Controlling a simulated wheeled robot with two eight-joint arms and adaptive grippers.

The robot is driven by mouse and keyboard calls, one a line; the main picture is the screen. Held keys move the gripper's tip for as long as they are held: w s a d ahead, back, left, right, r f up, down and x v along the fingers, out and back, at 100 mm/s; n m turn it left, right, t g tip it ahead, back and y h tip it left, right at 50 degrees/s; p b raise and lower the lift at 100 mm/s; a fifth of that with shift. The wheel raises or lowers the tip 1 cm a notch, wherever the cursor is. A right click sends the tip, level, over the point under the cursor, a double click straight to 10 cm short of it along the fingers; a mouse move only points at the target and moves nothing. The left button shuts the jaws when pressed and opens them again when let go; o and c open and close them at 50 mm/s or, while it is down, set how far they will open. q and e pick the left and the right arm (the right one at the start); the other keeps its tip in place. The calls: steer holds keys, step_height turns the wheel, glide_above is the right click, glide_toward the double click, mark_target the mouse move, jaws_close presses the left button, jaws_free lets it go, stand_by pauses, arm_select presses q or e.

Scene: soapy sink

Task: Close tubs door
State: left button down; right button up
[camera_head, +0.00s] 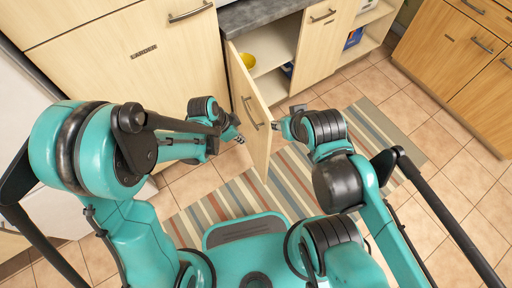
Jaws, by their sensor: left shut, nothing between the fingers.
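A light wooden cabinet door (245,88) stands swung open, seen nearly edge-on, and juts out toward me over the striped rug. Its dark bar handle (253,113) is on the outer face, which faces left. My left gripper (240,139) is shut and empty, just left of the door near its lower free end. My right gripper (276,126) is on the other side, close to the door's inner face. Whether either gripper touches the door is unclear. The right fingers are too small to read.
The open cabinet holds a yellow bowl (248,61) and a shelf (272,55). An open shelf unit with a blue box (353,39) is farther right. Wooden drawers (455,55) stand at the right. The striped rug (190,222) and tiled floor (455,190) are clear.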

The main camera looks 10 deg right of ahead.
arm_select(q)
steer(key=d+f+b, duration=0.5)
steer(key=d+f, duration=0.3)
steer(key=f, duration=0.2)
steer(key=shift+w+f+b, duration=0.15)
steer(key=shift+w+b, duration=0.25)
steer(key=shift+w, duration=0.05)
